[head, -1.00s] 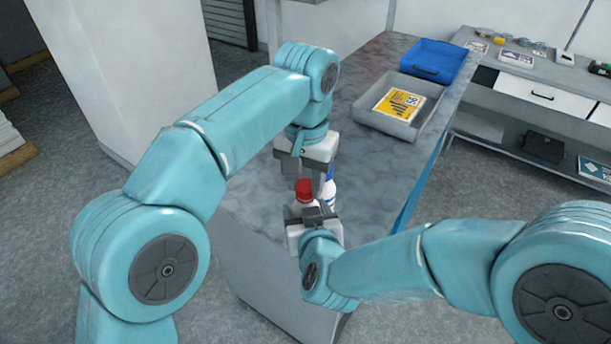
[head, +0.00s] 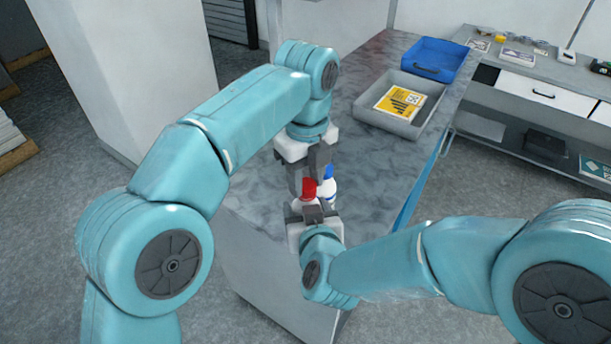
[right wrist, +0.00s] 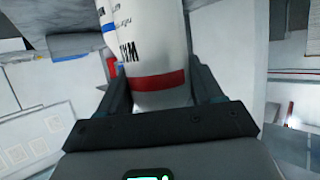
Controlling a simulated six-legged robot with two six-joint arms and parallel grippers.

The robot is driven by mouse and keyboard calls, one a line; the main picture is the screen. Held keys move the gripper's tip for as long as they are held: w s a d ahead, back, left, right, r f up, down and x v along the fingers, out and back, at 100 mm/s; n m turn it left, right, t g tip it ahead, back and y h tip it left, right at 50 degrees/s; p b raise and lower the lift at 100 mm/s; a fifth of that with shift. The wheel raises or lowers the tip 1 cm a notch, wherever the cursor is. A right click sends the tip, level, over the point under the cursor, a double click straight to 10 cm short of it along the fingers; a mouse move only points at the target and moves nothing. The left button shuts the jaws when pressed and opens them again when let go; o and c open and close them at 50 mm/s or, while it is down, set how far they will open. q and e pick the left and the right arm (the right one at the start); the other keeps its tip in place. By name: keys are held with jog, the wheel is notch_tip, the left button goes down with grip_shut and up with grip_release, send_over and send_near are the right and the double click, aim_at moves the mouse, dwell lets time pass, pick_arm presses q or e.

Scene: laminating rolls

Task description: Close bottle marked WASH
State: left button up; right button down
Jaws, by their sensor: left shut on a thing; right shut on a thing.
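A white bottle with a red cap (head: 309,187) stands near the counter's front end. In the right wrist view the white bottle (right wrist: 158,60) has a red band and dark lettering, partly readable. My right gripper (head: 317,213) is shut on this bottle's body; its fingers (right wrist: 160,98) sit either side near the red band. My left gripper (head: 307,178) comes from above and is shut on the red cap at the bottle's top. Whether the cap is tight cannot be told. A second white bottle with a blue cap (head: 328,172) stands close behind, partly hidden.
A grey tray (head: 389,123) holding a yellow-and-white labelled item (head: 402,102) and a blue bin (head: 433,60) stand farther back on the grey counter (head: 368,178). A side bench (head: 548,72) with small items is at the right. The middle of the counter is clear.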

pick_arm(q)
jog(key=m, duration=1.1)
jog(key=shift+d+m, duration=0.1)
jog(key=shift+m, duration=0.2)
jog(key=o, duration=1)
jog(key=shift+r, duration=2.25)
jog(key=shift+o, duration=0.4)
